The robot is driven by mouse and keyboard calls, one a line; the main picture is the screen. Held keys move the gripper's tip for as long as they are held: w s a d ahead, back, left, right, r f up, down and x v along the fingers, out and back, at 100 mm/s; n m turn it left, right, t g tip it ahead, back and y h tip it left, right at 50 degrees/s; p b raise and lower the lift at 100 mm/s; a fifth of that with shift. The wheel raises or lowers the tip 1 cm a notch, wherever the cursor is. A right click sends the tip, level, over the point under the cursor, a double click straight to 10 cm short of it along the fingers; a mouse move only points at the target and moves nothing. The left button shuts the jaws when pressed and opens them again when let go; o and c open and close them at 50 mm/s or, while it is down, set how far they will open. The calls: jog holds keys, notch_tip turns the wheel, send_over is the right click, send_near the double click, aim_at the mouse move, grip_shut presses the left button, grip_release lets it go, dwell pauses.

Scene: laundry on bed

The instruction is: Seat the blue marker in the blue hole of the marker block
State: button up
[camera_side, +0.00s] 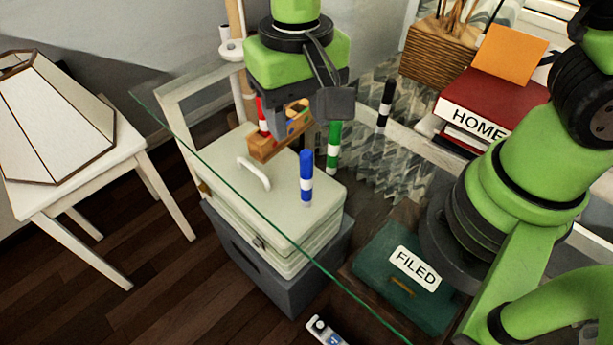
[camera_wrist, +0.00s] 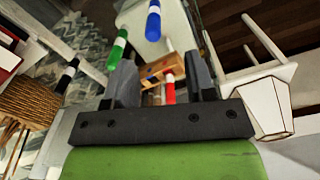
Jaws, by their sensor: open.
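The blue marker (camera_side: 306,180) stands upright on the glass tabletop in the side view, apart from my gripper; it also shows at the top of the wrist view (camera_wrist: 153,22). The wooden marker block (camera_side: 264,148) is behind it to the left, partly hidden by my gripper. The red marker (camera_side: 262,115) stands in the block. In the wrist view the block (camera_wrist: 172,64) appears between my fingers, with a blue mark on its face. My gripper (camera_side: 304,112) is open and empty, pointing down above the block.
A green marker (camera_side: 333,148) stands right of the block and a black marker (camera_side: 385,104) farther back. Books (camera_side: 480,105) and a wicker basket (camera_side: 436,58) are at the back right. Bare glass lies in front of the blue marker.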

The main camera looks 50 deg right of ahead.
aim_at(306, 151)
jog(key=f, duration=0.7)
jog(key=shift+s+d+f, duration=0.2)
jog(key=shift+d+f, duration=0.15)
jog(key=shift+f, duration=0.05)
jog(key=shift+c, duration=0.4)
grip_shut()
